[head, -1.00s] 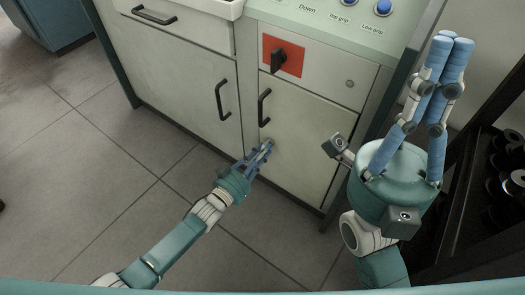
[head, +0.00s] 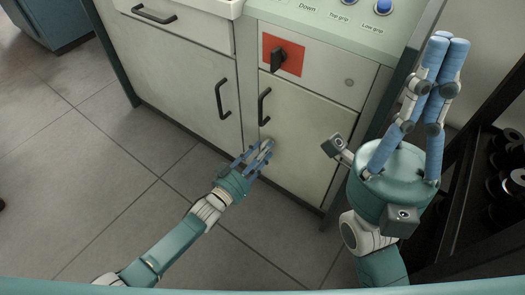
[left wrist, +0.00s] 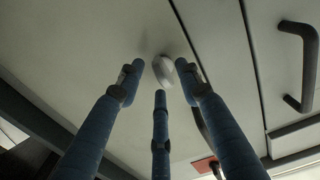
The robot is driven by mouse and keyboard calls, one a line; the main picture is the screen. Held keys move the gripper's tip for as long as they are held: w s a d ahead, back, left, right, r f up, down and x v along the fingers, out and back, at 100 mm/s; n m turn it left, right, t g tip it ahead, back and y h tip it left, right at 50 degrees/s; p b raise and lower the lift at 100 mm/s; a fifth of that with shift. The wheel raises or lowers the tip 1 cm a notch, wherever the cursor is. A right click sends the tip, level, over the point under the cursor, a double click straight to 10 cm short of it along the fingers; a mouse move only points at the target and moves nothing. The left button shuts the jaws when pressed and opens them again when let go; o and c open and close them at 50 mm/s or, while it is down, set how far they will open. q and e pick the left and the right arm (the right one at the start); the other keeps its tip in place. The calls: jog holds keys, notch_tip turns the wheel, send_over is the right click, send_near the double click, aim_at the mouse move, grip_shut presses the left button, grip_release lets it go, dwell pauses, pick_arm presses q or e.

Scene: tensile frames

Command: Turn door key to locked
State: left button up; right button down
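The door key, or its knob, is a small pale rounded piece (left wrist: 163,70) on the cabinet door in the left wrist view. In the head view it is mostly hidden by my fingers, so its turn angle cannot be told. My left gripper (head: 258,152) is open at the lower right door (head: 305,150), below its black handle (head: 264,105). In the left wrist view its fingertips (left wrist: 160,78) stand spread around the key, the right one very close; contact cannot be told. My right gripper (head: 447,42) points up, empty, its fingertips together.
A black rotary switch (head: 280,58) on a red plate (head: 294,66) sits above the door. A small round lock (head: 349,83) is at its right. The left door's handle (head: 222,101) is nearby. A dark rack (head: 485,190) stands at the right.

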pick_arm(q)
jog(key=v, duration=1.1)
jog(key=shift+s+a, duration=0.25)
jog(key=shift+s, duration=0.05)
